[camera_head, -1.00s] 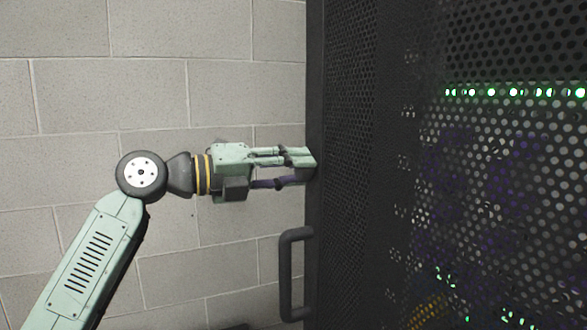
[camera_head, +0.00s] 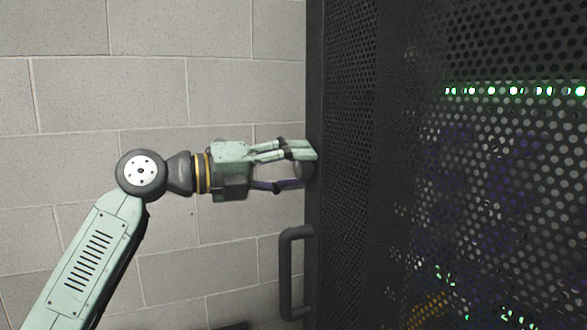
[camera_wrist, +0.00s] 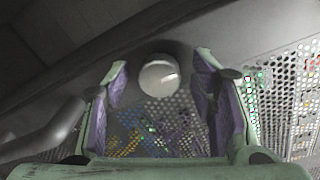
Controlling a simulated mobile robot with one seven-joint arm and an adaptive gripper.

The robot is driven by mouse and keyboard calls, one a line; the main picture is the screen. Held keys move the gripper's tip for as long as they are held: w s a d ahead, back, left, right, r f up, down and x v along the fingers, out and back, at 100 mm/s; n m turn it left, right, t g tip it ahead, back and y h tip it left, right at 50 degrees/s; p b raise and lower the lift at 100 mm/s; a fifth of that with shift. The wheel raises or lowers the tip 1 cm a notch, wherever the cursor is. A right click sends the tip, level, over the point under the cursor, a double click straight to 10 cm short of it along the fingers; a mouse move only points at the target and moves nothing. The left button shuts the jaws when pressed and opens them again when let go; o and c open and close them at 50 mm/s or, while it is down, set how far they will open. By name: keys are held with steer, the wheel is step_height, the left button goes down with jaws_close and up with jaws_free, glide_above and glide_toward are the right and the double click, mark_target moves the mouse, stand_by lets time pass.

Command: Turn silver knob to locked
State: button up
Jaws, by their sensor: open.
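The silver knob (camera_wrist: 158,76) is a round, pale disc on the dark cabinet door frame, seen face-on in the wrist view. It lies between the two purple-lined fingers of my gripper (camera_wrist: 161,68), with a visible gap on each side. In the head view, my gripper (camera_head: 300,167) reaches right to the door edge, its fingers spread one above the other. The knob's side (camera_head: 307,168) shows there only as a small dark grey shape between the fingertips. No lock marking can be read in either view.
A dark bar handle (camera_head: 285,275) stands out from the door edge below my gripper; it also shows at left in the wrist view (camera_wrist: 48,135). The perforated cabinet door (camera_head: 350,120) fills the right, with green lights behind it. A block wall (camera_head: 150,90) stands behind.

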steer(key=v, duration=1.2)
